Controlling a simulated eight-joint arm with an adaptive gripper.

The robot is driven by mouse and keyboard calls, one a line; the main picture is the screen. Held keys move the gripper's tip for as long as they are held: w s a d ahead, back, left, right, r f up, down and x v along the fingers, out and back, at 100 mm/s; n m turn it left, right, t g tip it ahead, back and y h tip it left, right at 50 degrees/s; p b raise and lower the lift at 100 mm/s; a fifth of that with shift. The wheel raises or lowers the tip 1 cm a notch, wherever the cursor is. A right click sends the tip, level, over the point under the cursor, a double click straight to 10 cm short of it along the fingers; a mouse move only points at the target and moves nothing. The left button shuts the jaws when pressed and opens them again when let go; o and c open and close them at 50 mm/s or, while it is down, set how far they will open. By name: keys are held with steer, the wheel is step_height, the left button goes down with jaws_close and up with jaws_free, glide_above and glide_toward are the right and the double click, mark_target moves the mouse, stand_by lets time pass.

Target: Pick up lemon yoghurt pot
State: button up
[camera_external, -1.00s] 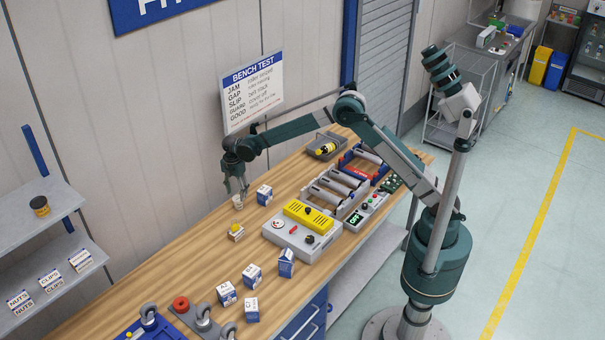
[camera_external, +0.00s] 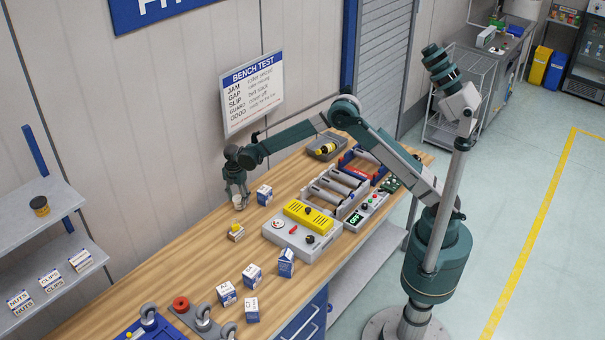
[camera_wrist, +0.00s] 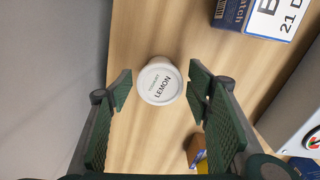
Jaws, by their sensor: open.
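The lemon yoghurt pot (camera_wrist: 159,81) is a small round white pot with its lid, printed "LEMON", facing the camera in the wrist view. It stands on the wooden bench (camera_wrist: 150,35). My gripper (camera_wrist: 158,92) is open, with one green-padded finger on each side of the pot and a visible gap to each. In the external view my gripper (camera_external: 238,202) points down over the pot (camera_external: 238,205), near the wall side of the bench, and partly hides it.
A blue and white carton (camera_wrist: 272,15) stands close to the pot, also seen in the external view (camera_external: 264,195). A grey control unit (camera_external: 290,238) with a yellow panel lies to the right. The wall is close behind.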

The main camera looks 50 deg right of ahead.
mark_target(237, 198)
steer(key=c, duration=0.9)
steer(key=shift+r, duration=0.1)
steer(key=shift+r, duration=4.95)
